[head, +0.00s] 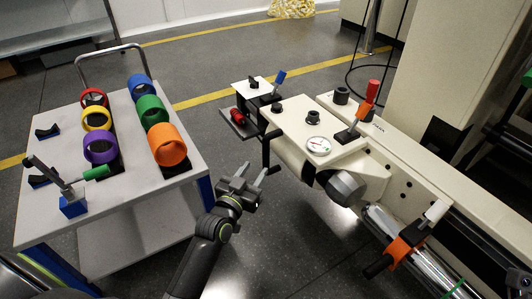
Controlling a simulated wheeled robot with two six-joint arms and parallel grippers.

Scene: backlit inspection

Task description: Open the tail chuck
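The cream machine (310,125) stands right of centre with a dial gauge (318,146) on top. A grey, rounded chuck-like part (345,187) faces the clear tube (390,222); I cannot tell whether its jaws are open. A black lever (267,150) hangs at the machine's left end. My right gripper is out of view.
A white cart (55,218) on the left carries several coloured rings and a small stand with a green-tipped arm. An orange clamp (405,250) sits around the tube. A cream column (435,80) stands behind the machine.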

